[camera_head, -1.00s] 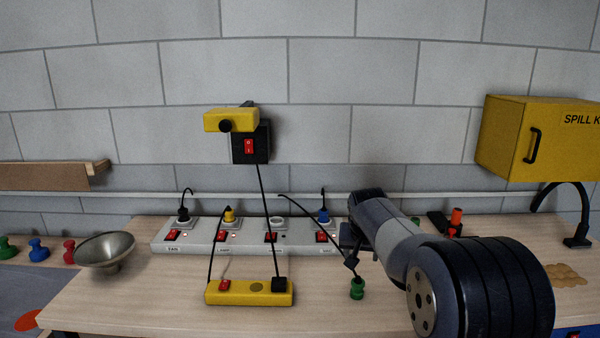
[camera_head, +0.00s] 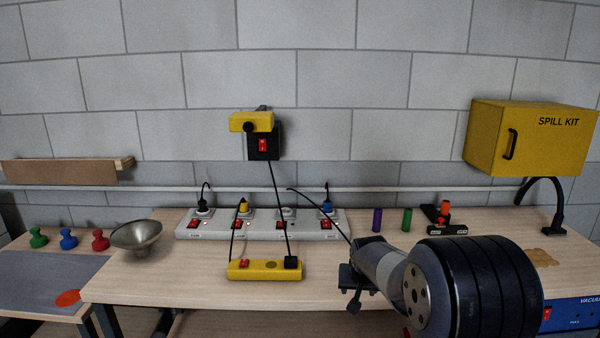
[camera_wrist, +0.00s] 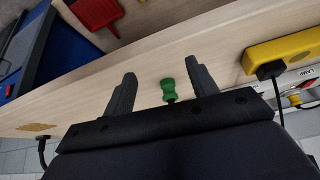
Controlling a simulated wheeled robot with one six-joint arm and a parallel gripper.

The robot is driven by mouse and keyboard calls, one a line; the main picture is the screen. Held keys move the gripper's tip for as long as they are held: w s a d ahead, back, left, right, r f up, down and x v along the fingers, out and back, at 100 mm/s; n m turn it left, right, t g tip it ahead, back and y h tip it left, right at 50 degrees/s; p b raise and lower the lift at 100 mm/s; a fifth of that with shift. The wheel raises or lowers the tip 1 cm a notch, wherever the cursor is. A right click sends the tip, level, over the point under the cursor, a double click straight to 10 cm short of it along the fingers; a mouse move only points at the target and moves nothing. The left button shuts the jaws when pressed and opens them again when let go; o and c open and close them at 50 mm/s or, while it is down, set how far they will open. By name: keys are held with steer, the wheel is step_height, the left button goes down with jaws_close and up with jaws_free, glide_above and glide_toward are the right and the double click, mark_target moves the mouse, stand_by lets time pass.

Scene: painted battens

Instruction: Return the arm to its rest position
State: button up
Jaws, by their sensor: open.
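My arm comes in from the lower right of the head view, and my gripper (camera_head: 358,283) hangs at its end by the table's front edge. The wrist view shows my gripper (camera_wrist: 160,72) open, its two dark fingers wide apart. A small green knob-shaped piece (camera_wrist: 168,88) shows between the fingers against the wooden table (camera_wrist: 150,60). I cannot tell its distance from the fingers; it looks apart from both.
A yellow block (camera_head: 265,270) with cables lies left of my gripper, before a white power strip (camera_head: 262,225). Purple (camera_head: 377,219) and green (camera_head: 407,219) cylinders stand behind the arm. A metal bowl (camera_head: 137,236) is left; a yellow spill kit box (camera_head: 530,138) hangs right.

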steer(key=shift+s+a+f+p, duration=0.1)
steer(key=shift+s+f+p, duration=0.3)
steer(key=shift+s+f, duration=0.6)
steer(key=shift+s+f+p, duration=0.4)
steer(key=shift+s+f, duration=0.35)
steer(key=shift+f, duration=0.3)
